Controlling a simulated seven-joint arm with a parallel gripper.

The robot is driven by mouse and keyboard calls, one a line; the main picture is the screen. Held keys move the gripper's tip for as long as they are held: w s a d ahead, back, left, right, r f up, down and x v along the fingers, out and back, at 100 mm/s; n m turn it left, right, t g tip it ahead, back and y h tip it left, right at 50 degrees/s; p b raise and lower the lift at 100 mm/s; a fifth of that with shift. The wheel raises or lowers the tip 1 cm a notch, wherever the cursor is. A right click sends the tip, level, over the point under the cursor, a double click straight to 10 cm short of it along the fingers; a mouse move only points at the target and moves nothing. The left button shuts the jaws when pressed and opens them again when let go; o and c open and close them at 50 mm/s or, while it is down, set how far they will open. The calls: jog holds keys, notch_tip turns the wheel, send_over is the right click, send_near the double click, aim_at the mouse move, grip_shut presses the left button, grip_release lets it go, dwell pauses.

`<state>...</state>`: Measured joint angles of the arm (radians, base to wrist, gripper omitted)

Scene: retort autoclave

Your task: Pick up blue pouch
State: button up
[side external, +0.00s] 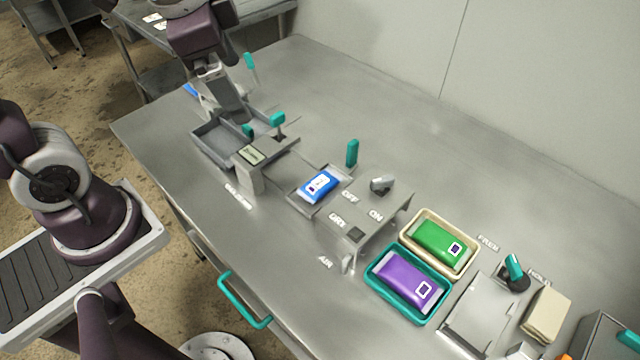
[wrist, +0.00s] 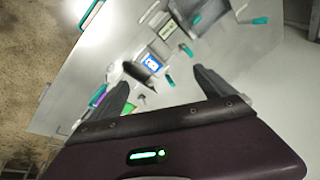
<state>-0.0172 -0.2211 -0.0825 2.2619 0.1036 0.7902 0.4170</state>
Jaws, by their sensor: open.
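The blue pouch (side external: 320,186) has a white label and lies in a shallow grey tray at the middle of the metal table in the side external view. In the wrist view the blue pouch (wrist: 152,63) is small and beyond my fingers. My gripper (wrist: 165,88) is open, with its two dark fingers wide apart and nothing between them touching the pouch. In the side external view my arm's end is at the upper left, partly over the grey bin and well apart from the pouch; its fingertips are hard to make out there.
A grey bin (side external: 213,150) stands left of the pouch. A teal-handled lever (side external: 352,152) rises just behind the pouch. To the right are a green pouch (side external: 439,243) in a cream tray and a purple pouch (side external: 403,281) in a teal tray. The table's back is clear.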

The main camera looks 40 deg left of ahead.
jog(key=w+f+m+g, duration=0.1)
jog(key=w+f+m, duration=0.2)
jog(key=w+f, duration=0.15)
jog(key=m+g, duration=0.3)
jog(key=m, duration=0.6)
send_over(320, 182)
jog(key=shift+h, duration=0.4)
jog(key=f, duration=1.7)
jog(key=shift+w+a+f, duration=0.15)
jog(key=shift+w+f, duration=0.05)
jog(key=f, duration=0.7)
jog(key=shift+s+f, duration=0.1)
jog(key=shift+s, duration=0.1)
jog(key=c, duration=1)
jog(key=shift+c, duration=0.2)
